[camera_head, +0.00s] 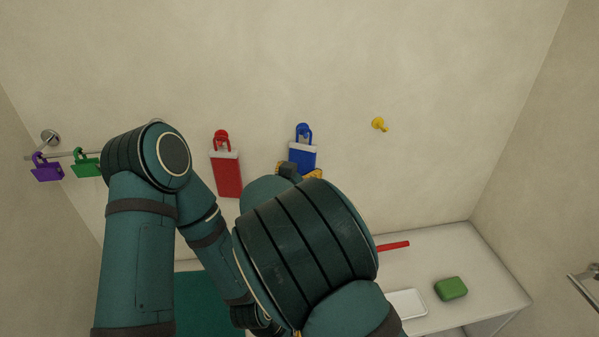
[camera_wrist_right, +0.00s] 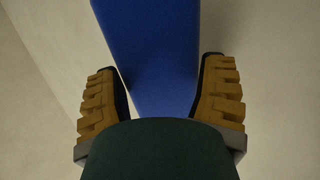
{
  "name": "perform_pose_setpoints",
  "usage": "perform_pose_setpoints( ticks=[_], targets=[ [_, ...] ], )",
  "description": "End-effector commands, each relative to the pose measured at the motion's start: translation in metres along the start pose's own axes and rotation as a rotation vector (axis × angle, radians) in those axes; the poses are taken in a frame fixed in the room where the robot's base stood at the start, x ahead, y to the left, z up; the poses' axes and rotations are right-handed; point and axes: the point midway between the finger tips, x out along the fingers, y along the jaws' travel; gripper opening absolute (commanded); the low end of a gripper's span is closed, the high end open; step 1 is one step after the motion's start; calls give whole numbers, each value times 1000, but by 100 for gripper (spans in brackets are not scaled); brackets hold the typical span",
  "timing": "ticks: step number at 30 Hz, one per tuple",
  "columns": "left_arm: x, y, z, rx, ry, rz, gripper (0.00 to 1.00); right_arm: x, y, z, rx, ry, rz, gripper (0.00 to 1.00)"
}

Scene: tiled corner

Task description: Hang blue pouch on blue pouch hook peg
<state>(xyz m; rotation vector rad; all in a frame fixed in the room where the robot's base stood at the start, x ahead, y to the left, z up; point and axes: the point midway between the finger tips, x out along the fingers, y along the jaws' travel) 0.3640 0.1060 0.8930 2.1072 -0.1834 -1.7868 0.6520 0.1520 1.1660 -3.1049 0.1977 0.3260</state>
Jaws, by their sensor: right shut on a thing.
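The blue pouch (camera_head: 302,157) is upright against the back wall, with a pale band across its top and a blue loop above. The blue peg (camera_head: 302,127) shows at the top of the loop; I cannot tell whether the loop is around it or just in front. My right gripper (camera_head: 301,172) is shut on the lower part of the pouch, mostly hidden behind my right arm. In the right wrist view the pouch (camera_wrist_right: 155,55) lies between the two yellow-padded fingers. My left gripper is mostly hidden low in the head view; its jaws cannot be made out.
A red pouch (camera_head: 227,172) hangs from a red peg to the left. A yellow peg (camera_head: 379,124) is bare on the right. Purple (camera_head: 47,171) and green (camera_head: 86,165) tags hang from a rail. A white bench (camera_head: 480,262) holds a green block (camera_head: 451,288) and a red stick.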

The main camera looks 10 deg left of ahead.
Motion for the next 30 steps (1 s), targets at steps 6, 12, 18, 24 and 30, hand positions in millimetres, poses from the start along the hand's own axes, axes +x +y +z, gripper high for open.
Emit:
perform_pose_setpoints(
  ticks=[6,12,18,24,30],
  targets=[
    [0,0,0,0,0,0,47,0,0,0,0,0,0,100],
    [0,0,0,0,0,0,47,-1,0,-4,1,0,0,100],
    [0,0,0,0,0,0,47,-6,0,-31,5,1,-1,100],
    [0,0,0,0,0,0,47,-14,0,-68,6,1,0,100],
    [0,0,0,0,0,0,47,-19,0,-91,3,0,0,100]
  ],
)
